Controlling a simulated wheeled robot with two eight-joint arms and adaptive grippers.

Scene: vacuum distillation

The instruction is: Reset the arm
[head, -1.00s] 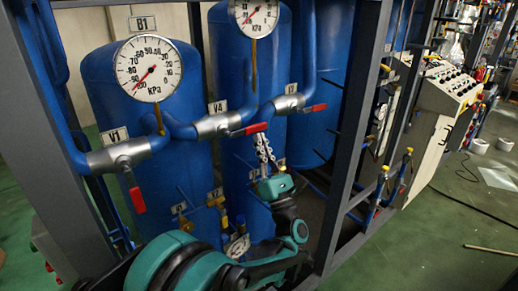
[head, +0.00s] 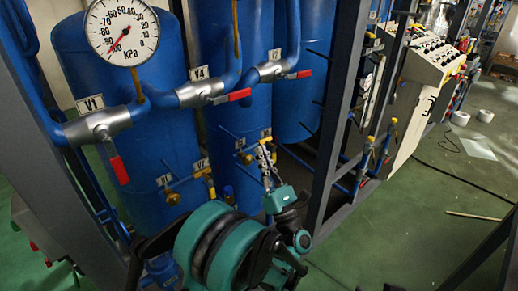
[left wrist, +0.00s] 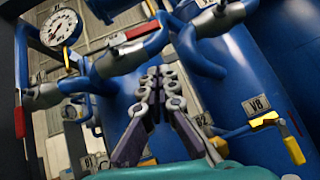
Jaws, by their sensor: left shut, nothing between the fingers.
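My left gripper (head: 265,152) is shut and empty, with its chain-like fingers pointing up in front of the blue tanks. It stands below and to the right of the red handle (head: 239,95) of valve V4, apart from it in the picture. In the left wrist view the gripper (left wrist: 162,75) also shows, its fingertips close together before a blue tank and below the blue pipework. My left arm (head: 215,250), teal and black, is bent at the bottom of the head view. My right gripper is not seen.
Blue tanks (head: 85,70) stand behind grey frame posts (head: 340,120). A pressure gauge (head: 122,32) is at the upper left. V1's red handle (head: 119,170) hangs down. A yellow-handled valve (left wrist: 293,150) is right of the gripper in the wrist view. Green floor (head: 400,235) lies open at right.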

